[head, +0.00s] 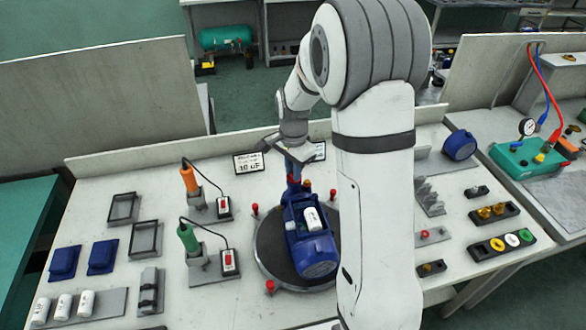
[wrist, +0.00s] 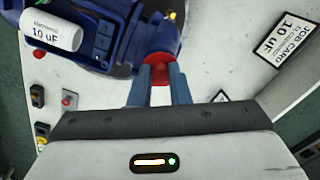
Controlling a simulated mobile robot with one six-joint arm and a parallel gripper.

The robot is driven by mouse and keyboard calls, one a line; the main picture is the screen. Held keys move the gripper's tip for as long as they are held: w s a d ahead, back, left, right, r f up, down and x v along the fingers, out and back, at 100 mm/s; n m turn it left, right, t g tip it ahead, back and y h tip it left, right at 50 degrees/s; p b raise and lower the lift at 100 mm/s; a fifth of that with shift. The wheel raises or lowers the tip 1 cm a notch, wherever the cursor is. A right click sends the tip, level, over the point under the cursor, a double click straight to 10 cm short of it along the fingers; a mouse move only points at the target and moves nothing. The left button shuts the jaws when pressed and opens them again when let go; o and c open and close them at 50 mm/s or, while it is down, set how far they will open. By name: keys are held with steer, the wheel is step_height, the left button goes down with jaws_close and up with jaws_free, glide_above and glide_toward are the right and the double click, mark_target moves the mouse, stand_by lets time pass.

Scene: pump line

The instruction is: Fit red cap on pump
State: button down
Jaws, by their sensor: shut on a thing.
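The blue pump (head: 318,250) lies on a dark round turntable (head: 268,245) in the middle of the bench. A white capacitor marked 10 uF (wrist: 50,30) sits on it and also shows in the head view (head: 312,218). My gripper (head: 292,178) is at the pump's far end. In the wrist view my gripper's blue fingers (wrist: 158,72) are shut on the red cap (wrist: 158,66). The cap is right at the blue pump body (wrist: 135,40) and appears to meet it. Whether it is fully seated cannot be told.
Several red knobs (head: 270,287) stand around the turntable. Orange (head: 189,180) and green (head: 188,238) corded tools stand to the left. A job card (head: 249,163) stands at the back. Small parts trays (head: 497,243) are on the right. My arm hides part of the bench.

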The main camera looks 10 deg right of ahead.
steer(key=shift+f, duration=0.3)
steer(key=c, duration=1.3)
jaws_free()
steer(key=shift+r, duration=0.1)
steer(key=shift+r+p, duration=1.75)
steer(key=shift+r, duration=1.2)
step_height(320, 180, up, 8)
steer(key=shift+f+b, duration=0.1)
steer(key=shift+b, duration=0.75)
